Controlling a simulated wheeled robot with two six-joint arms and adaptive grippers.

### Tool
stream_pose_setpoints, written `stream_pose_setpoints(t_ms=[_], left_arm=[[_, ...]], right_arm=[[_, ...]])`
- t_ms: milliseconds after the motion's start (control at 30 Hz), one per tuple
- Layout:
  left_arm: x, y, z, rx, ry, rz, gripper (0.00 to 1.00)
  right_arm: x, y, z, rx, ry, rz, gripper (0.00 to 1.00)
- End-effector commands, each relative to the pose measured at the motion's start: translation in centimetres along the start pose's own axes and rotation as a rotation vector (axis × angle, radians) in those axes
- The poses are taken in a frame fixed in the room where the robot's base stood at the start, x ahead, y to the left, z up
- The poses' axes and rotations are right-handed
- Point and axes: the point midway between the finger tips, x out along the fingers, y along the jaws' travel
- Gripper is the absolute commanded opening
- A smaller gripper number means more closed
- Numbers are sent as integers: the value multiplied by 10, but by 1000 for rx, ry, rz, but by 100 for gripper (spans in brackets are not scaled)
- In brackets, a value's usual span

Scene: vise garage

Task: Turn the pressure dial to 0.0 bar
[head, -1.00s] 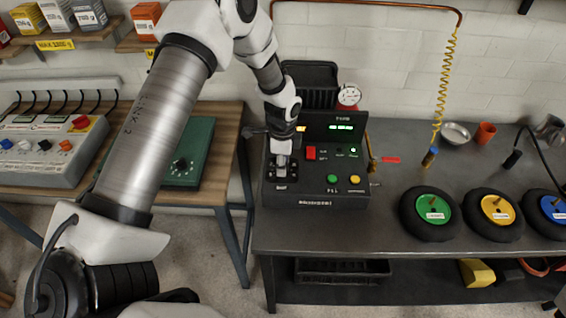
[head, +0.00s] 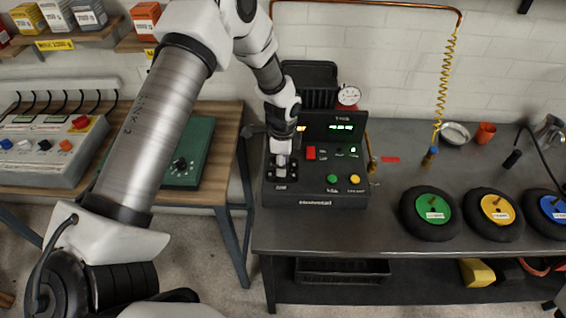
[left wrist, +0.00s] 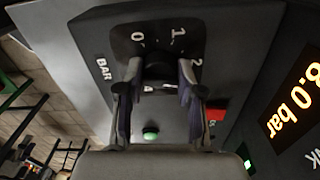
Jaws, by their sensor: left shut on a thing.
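The pressure dial (left wrist: 160,68) is a black knob on a dark panel marked 0, 1, 2 and BAR in the left wrist view. My left gripper (left wrist: 160,78) is shut on it, one finger on each side. In the head view my left gripper (head: 281,160) points down at the left part of the dark control console (head: 318,201) and hides most of the dial. An amber display (left wrist: 291,103) at the right of the wrist view reads in bar; its first digit, perhaps 8, is unclear. My right gripper is not in view.
The console also has a red switch (head: 310,153), a green button (head: 332,179), a yellow button (head: 355,179) and a green display (head: 341,127). A white gauge (head: 348,95) stands behind it. Several wheels, one with a green hub (head: 433,209), lie on the bench to the right.

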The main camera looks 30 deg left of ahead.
Motion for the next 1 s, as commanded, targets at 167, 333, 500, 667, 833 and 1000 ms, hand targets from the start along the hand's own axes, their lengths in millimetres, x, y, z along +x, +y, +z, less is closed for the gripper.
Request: stream_pose_setpoints(t_ms=[167, 333, 500, 667, 833, 1000], left_arm=[[0, 1, 1, 0, -1, 4, 58], [0, 0, 0, 0, -1, 1, 61], [-2, 0, 0, 0, 0, 0, 61], [-24, -1, 0, -1, 2, -3, 61], [-68, -1, 0, -1, 3, -4, 61], [-105, 0, 1, -1, 1, -1, 61]], right_arm=[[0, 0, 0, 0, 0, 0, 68], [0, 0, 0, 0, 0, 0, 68], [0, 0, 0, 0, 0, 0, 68], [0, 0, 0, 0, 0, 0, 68], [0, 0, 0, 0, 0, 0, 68], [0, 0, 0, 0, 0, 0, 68]])
